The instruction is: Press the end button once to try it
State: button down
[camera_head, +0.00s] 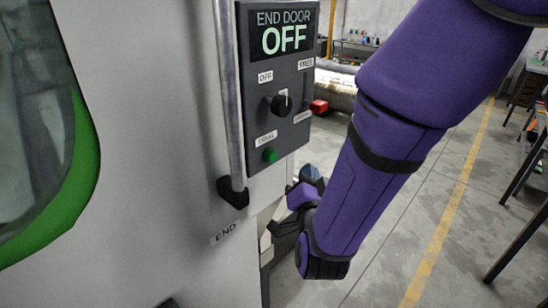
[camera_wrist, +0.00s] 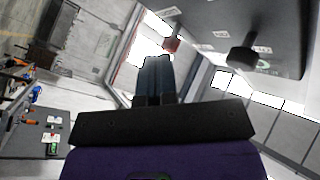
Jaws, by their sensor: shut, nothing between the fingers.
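A dark control panel (camera_head: 290,125) is on the pale machine wall, with a lit display (camera_head: 283,32) reading END DOOR OFF. The green button (camera_head: 270,156) sits low on the panel, under a TRIAL label (camera_head: 267,137). A black knob (camera_head: 282,104) is above it. My gripper shows in the wrist view (camera_wrist: 155,62), fingers together and empty. In the head view, its purple and dark parts are beside the panel's lower right, apart from the button and partly hidden by my arm. The wrist view shows the panel (camera_wrist: 285,25) and knob (camera_wrist: 243,57) at upper right; I cannot identify the button there.
A vertical metal handle (camera_head: 229,90) runs just left of the panel, ending in a black bracket (camera_head: 233,193). A green-framed window (camera_head: 85,180) is at far left. Open floor with a yellow line (camera_head: 455,200) lies to the right, with dark table legs (camera_head: 520,240) beyond.

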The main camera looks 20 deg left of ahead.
jog(key=w+a, duration=0.2)
jog(key=a, duration=0.3)
jog(key=shift+w+a, duration=0.2)
jog(key=shift+a, duration=0.15)
jog(key=shift+a, duration=0.1)
dwell(1.8)
jog(key=shift+w+a, duration=0.15)
jog(key=shift+a, duration=0.15)
jog(key=shift+w+a, duration=0.2)
jog(key=shift+a, duration=0.35)
dwell(1.0)
dwell(0.3)
jog(key=shift+s+d, duration=0.2)
jog(key=shift+d, duration=0.3)
jog(key=shift+s+d, duration=0.2)
jog(key=shift+d, duration=0.25)
jog(key=shift+s+d, duration=0.3)
jog(key=shift+d, duration=0.45)
jog(key=shift+s+d, duration=0.35)
jog(key=shift+d, duration=0.45)
jog(key=shift+s+d, duration=0.3)
jog(key=shift+d, duration=0.45)
